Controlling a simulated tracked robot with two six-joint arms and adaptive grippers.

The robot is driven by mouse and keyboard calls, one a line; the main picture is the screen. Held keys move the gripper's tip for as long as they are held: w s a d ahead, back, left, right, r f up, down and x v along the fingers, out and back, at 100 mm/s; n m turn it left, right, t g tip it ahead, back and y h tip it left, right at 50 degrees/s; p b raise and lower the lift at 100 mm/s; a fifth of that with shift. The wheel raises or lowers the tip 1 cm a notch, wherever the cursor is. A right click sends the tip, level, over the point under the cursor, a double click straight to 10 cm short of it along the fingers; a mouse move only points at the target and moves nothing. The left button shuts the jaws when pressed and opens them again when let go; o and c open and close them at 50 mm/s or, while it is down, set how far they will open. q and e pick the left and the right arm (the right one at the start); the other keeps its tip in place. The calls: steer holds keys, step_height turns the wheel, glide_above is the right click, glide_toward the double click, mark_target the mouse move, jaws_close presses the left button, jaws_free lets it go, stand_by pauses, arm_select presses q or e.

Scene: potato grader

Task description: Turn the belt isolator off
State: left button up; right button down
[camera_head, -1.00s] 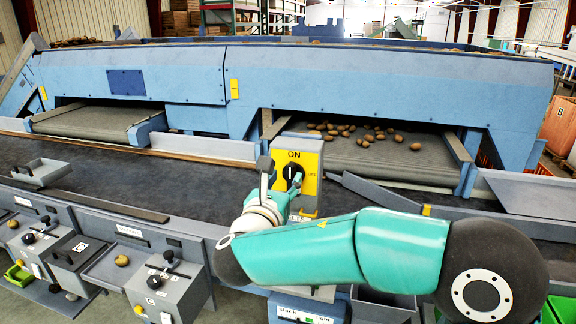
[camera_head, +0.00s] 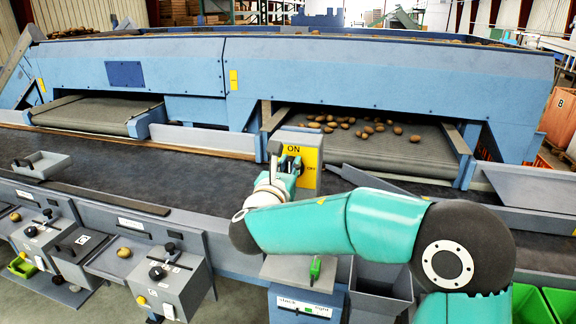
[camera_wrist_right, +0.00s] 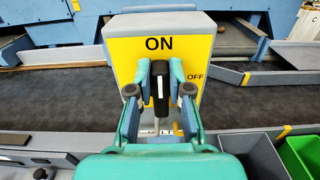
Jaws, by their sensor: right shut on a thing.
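The belt isolator is a grey box with a yellow face (camera_head: 311,157), standing behind the dark belt's near edge; it also fills the middle of the right wrist view (camera_wrist_right: 128,52). "ON" is printed at its top and "OFF" at its right. Its black rotary handle (camera_wrist_right: 160,96) is upright, with its white mark vertical, toward "ON". My right gripper (camera_head: 287,166) is at the isolator's face, with one finger on each side of the handle, shut on it (camera_wrist_right: 160,88). In the head view the gripper hides most of the handle. My left gripper is not in view.
A dark conveyor belt (camera_head: 140,170) runs across behind the isolator. Potatoes (camera_head: 367,130) lie on a chute beyond it. Grey control boxes (camera_head: 165,283) stand at the lower left.

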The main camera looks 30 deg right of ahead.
mark_target(303, 172)
steer(key=shift+a, duration=0.2)
steer(key=shift+d, duration=0.15)
steer(key=shift+s+f+b, duration=0.1)
steer(key=shift+f+b, duration=0.05)
steer(key=shift+b, duration=0.5)
steer(key=m+b, duration=0.5)
steer(key=b, duration=0.2)
steer(key=s+d+f+m+b, duration=0.1)
steer(key=m+b, duration=0.3)
steer(key=b, duration=0.2)
steer(key=f+m+b, duration=0.1)
steer(key=m+b, duration=0.4)
steer(key=b, duration=0.2)
steer(key=shift+s+d+f+m+b, duration=0.15)
steer(key=shift+s+d+m+b, duration=0.15)
steer(key=shift+s+d, duration=0.1)
steer(key=shift+f+m+b, duration=0.2)
steer(key=shift+m+b, duration=1.35)
steer(key=shift+m, duration=0.15)
